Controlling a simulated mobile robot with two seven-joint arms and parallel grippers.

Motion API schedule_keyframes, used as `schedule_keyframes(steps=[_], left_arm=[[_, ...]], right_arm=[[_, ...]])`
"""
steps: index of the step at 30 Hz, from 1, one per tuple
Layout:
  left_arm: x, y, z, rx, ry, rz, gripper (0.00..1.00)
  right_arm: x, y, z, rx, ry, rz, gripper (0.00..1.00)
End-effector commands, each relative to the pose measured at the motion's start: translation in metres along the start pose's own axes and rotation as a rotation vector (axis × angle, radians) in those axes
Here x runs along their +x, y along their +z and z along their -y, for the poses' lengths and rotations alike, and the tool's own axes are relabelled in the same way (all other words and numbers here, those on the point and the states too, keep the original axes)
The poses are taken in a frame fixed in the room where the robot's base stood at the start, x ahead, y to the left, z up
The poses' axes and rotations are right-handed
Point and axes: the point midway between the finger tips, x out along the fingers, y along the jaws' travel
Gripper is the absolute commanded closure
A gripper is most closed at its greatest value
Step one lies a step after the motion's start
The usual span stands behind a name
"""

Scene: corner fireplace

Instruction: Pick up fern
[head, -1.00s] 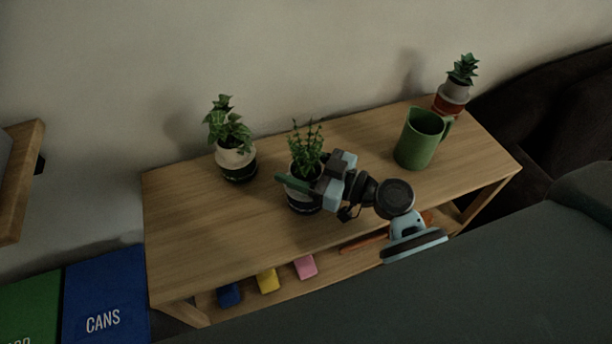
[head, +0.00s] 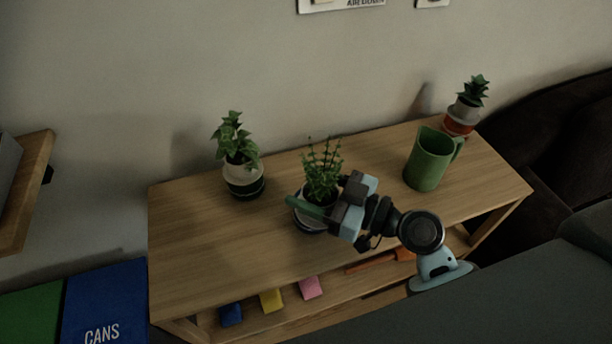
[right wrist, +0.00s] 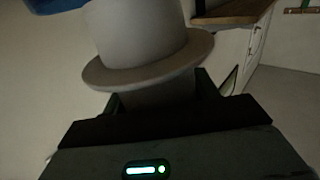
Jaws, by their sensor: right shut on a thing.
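The fern is the middle potted plant (head: 322,172), with fine upright green leaves in a white and dark pot. It is at the middle of the wooden shelf unit's top (head: 200,260). My right gripper (head: 314,207) reaches in from the right and is shut on the pot, partly hiding it. In the right wrist view, the pale grey pot (right wrist: 140,35) with a wide rim stands between the fingers. I cannot tell whether the pot is clear of the wood. My left gripper is not in view.
A leafy potted plant (head: 243,177) stands to the left. A green mug (head: 427,162) and a small succulent in a pot (head: 462,115) stand to the right. Blue, yellow and pink blocks (head: 271,299) lie on the lower shelf. A dark sofa (head: 565,135) is at the right.

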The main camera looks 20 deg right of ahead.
Motion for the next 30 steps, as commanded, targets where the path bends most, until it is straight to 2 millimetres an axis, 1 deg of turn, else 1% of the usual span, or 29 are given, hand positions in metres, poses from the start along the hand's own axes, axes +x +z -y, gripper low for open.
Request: schedule_keyframes(steps=[1, 5, 12, 15, 18, 21, 30], left_arm=[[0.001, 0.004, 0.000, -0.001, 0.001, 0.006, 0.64], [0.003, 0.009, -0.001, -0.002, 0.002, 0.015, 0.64], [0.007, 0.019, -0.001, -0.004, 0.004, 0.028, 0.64], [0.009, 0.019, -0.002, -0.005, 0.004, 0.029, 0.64], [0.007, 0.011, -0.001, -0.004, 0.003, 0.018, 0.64], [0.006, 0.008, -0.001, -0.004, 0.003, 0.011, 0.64], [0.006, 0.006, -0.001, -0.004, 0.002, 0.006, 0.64]], right_arm=[[-0.006, 0.001, 0.008, 0.001, -0.002, 0.003, 0.70], [-0.021, -0.001, 0.025, 0.001, -0.001, 0.003, 0.70], [-0.052, -0.004, 0.063, 0.003, -0.002, 0.004, 0.70], [-0.063, -0.007, 0.076, 0.002, -0.002, 0.003, 0.70], [-0.068, -0.011, 0.083, -0.001, -0.002, 0.000, 0.70], [-0.072, -0.012, 0.088, -0.001, -0.002, -0.001, 0.70], [-0.076, -0.012, 0.092, -0.001, 0.000, -0.001, 0.70]])
